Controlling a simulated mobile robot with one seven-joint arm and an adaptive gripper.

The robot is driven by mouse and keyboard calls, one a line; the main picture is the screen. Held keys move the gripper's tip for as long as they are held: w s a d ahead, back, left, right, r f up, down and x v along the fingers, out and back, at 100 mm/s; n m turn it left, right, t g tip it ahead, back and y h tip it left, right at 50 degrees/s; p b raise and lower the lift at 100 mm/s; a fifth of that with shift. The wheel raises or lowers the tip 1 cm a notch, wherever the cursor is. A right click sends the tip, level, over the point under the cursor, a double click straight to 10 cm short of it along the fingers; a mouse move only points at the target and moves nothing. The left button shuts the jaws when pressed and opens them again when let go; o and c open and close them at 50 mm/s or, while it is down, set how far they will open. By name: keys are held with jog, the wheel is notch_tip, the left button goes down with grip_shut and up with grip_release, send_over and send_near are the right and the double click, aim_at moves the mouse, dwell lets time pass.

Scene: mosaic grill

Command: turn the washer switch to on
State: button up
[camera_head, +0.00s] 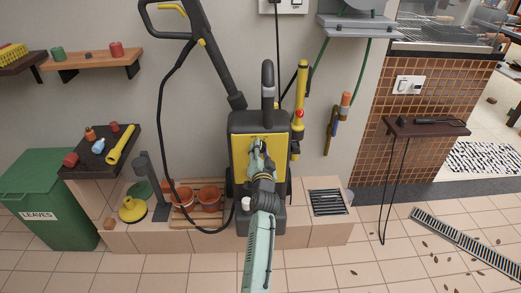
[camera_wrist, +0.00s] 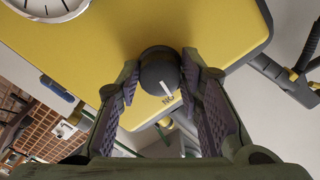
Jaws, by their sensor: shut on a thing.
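The pressure washer (camera_head: 277,145) stands upright against the wall, with a dark body and a yellow front panel. Its switch is a round dark knob (camera_wrist: 158,62) on the yellow panel (camera_wrist: 100,40) in the wrist view. A short white mark on the knob points down and right, close to small lettering that seems to be ON upside down. My gripper (camera_wrist: 161,80) has its two padded fingers on either side of the knob, shut on it. In the head view my gripper (camera_head: 259,148) is at the panel and hides the knob.
A round white gauge (camera_wrist: 45,8) sits on the panel. A black hose hangs left of the washer. Terracotta pots (camera_head: 209,197) stand on the tiled ledge to the left, and a drain grate (camera_head: 328,203) is on the right. A green leaves bin (camera_head: 50,190) stands far left.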

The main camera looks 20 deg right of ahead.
jog(key=shift+m+p, duration=0.5)
jog(key=shift+m, duration=1.1)
jog(key=o, duration=1.2)
jog(key=shift+c, duration=0.2)
jog(key=v, duration=1.2)
